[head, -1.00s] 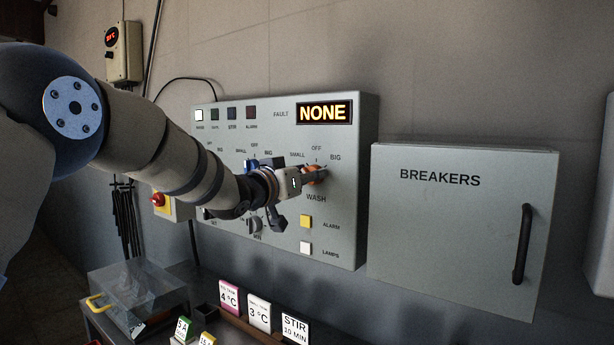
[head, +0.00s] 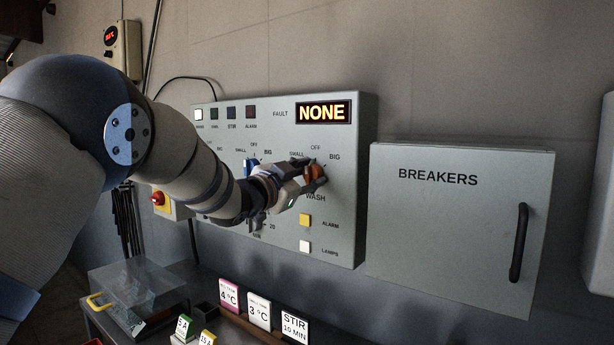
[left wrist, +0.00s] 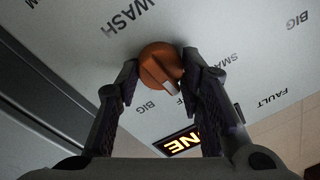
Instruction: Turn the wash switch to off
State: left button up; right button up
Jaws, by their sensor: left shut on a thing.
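The wash switch (head: 314,173) is an orange-brown knob on the grey control panel, above the word WASH and below SMALL, OFF and BIG. My left gripper (head: 309,174) reaches it from the left and is shut on it. In the left wrist view the knob (left wrist: 156,63) sits between the two fingertips (left wrist: 160,72). Its pale pointer mark faces away from the word WASH, roughly towards the OFF side. The OFF label is not readable there. My right gripper is not in view.
A blue knob (head: 250,166) is left of my gripper, partly hidden. The yellow alarm button (head: 305,220) and white lamps button (head: 305,246) are below. A grey breakers box (head: 455,235) stands to the right. The fault display (head: 323,112) reads NONE.

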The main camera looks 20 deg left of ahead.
pick_arm(q)
jog(key=shift+m, duration=0.6)
jog(key=o, duration=1.2)
jog(key=shift+w+f, duration=0.1)
jog(key=shift+c, duration=0.2)
jog(key=v, duration=1.2)
